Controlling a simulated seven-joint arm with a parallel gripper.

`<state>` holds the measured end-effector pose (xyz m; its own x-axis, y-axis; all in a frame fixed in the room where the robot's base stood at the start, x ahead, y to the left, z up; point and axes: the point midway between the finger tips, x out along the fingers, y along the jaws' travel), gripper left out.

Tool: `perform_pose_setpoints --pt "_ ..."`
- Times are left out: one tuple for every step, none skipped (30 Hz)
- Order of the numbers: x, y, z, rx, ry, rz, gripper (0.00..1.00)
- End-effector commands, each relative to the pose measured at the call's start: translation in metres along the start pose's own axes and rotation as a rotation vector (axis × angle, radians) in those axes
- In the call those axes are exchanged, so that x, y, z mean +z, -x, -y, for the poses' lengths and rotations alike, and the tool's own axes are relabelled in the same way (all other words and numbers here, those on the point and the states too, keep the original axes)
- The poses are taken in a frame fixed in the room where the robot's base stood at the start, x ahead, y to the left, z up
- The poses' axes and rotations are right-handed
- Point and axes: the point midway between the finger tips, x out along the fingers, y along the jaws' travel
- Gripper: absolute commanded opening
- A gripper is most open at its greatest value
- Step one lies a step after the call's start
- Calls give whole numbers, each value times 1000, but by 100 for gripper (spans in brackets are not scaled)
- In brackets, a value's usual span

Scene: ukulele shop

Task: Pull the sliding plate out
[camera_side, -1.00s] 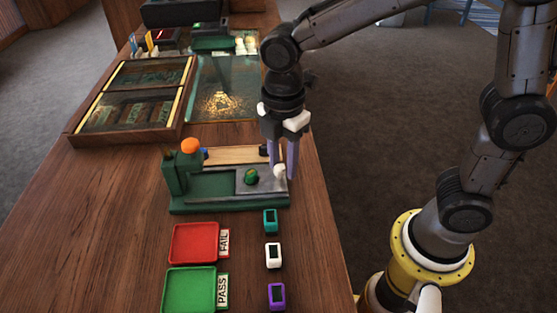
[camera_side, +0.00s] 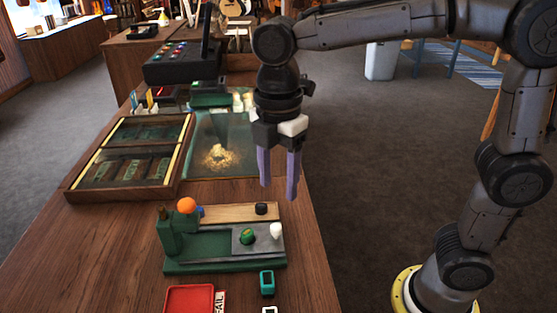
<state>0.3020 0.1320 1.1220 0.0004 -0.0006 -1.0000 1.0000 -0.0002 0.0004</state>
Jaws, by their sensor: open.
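The green fixture (camera_side: 205,266) stands on the wooden bench. The grey sliding plate (camera_side: 263,247) lies at the fixture's right end, with a white knob (camera_side: 277,230) upright near its right edge. A round green piece (camera_side: 247,236) sits on the plate. My gripper (camera_side: 278,195) points straight down above the fixture, its purple fingers apart and empty. The fingertips are clear above the knob and touch nothing.
A small teal block (camera_side: 267,283) and a red tray (camera_side: 190,300) lie in front. A wooden case (camera_side: 72,192) and a glass panel (camera_side: 230,172) lie behind.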

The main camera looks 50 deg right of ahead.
Motion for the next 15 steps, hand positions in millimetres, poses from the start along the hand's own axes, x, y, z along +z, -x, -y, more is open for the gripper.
perform_pose_setpoints --pt "0 9 0 3 0 -1 57" --pt "0 14 0 2 0 -1 57" --pt "0 19 0 2 0 -1 57" --pt "0 23 0 1 0 0 57" --pt "0 26 0 1 0 0 57" --pt "0 30 0 1 0 0 57" --pt "0 32 0 0 0 0 57" --pt "0 34 0 0 0 0 57" --pt "0 35 0 0 0 0 57" --pt "0 36 0 -1 0 1 57" --pt "0 37 0 -1 0 1 57" --pt "0 37 0 -2 0 1 57" --pt "0 37 0 -2 0 1 57" --pt "0 37 0 -2 0 1 57" --pt "0 37 0 -2 0 1 57"
